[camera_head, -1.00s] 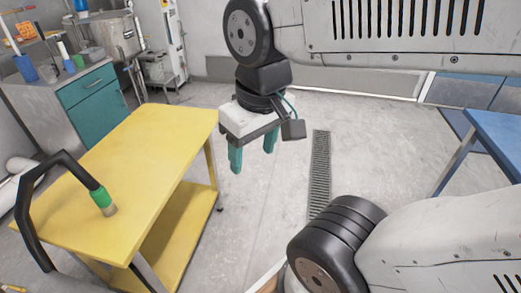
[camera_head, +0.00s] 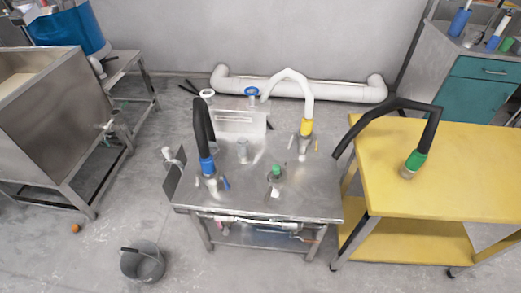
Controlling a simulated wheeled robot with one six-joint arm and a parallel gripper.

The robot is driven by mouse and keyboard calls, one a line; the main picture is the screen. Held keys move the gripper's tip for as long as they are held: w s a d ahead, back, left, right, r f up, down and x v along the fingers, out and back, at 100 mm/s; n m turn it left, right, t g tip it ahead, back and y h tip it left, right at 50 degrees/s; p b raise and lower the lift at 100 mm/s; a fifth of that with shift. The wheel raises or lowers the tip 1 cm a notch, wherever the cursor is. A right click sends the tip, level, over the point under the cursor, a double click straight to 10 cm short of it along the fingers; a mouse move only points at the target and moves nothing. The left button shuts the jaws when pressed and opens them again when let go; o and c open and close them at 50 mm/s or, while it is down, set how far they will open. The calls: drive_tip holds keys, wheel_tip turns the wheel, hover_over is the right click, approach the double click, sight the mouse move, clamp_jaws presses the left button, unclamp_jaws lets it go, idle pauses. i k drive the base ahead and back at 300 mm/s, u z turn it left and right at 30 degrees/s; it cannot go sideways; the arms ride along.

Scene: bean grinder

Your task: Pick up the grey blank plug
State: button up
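A small grey upright cylinder (camera_head: 243,151) stands towards the back of the steel table (camera_head: 245,196). It looks like the grey blank plug, but it is too small to be sure. In front of it to the right is a green-topped fitting (camera_head: 275,173). My gripper is out of view now.
A black hose with a blue collar (camera_head: 207,165) and a white hose with a yellow collar (camera_head: 306,127) rise from the steel table. A yellow cart (camera_head: 450,190) with a black green-collared hose (camera_head: 416,160) stands right. A bucket (camera_head: 143,263) is on the floor in front.

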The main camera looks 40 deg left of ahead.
sight(242, 142)
drive_tip(key=u, duration=3.2)
drive_tip(key=i, duration=1)
drive_tip(key=z, duration=3.15)
